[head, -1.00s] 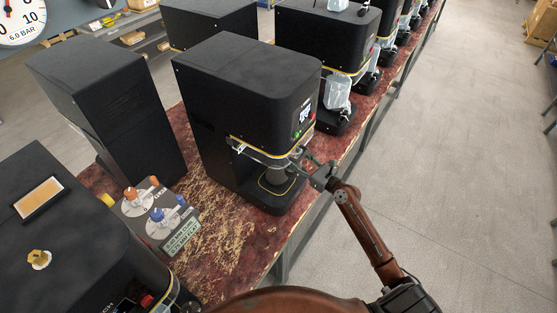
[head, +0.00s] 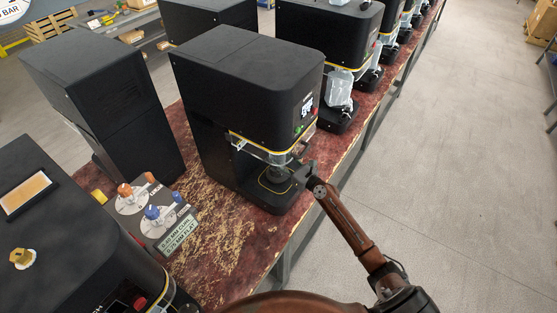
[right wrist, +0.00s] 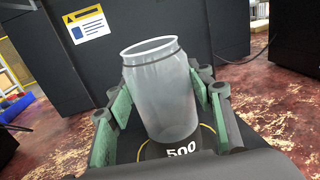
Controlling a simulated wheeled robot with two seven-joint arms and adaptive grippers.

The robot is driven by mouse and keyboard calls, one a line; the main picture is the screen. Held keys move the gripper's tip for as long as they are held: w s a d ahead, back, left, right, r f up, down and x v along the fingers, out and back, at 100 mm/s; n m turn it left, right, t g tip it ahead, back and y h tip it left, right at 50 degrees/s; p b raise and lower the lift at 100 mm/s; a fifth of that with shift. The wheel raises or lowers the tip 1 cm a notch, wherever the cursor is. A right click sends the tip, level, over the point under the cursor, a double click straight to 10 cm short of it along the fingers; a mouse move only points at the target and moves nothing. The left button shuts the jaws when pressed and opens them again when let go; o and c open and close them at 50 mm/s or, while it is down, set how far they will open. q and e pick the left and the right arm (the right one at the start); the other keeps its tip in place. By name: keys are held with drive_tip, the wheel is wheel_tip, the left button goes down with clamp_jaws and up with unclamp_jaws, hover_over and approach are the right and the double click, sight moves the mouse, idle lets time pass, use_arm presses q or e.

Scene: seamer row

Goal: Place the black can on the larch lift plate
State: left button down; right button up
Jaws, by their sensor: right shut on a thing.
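My right gripper (head: 305,168) reaches into the open front of a black seamer (head: 245,90) with a yellow band. In the right wrist view, its green-padded fingers (right wrist: 160,115) are shut around a can (right wrist: 162,85). The can looks pale grey and see-through, not black, with an open rim, and stands nearly upright. Below it is a black round plate marked 500 (right wrist: 180,150) with a yellow ring around it. I cannot tell whether the can touches the plate. In the head view, the yellow-ringed base (head: 275,203) shows under the gripper. My left gripper is not in view.
A control box with orange and blue knobs (head: 150,210) stands left of the seamer on the worn red bench (head: 225,240). More black machines (head: 325,35) line the bench behind.

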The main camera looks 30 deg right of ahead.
drive_tip(key=shift+r, duration=0.1)
drive_tip(key=shift+f, duration=0.2)
drive_tip(key=o, duration=1.1)
drive_tip(key=shift+r, duration=0.1)
drive_tip(key=v, duration=1.2)
drive_tip(key=shift+r, duration=0.1)
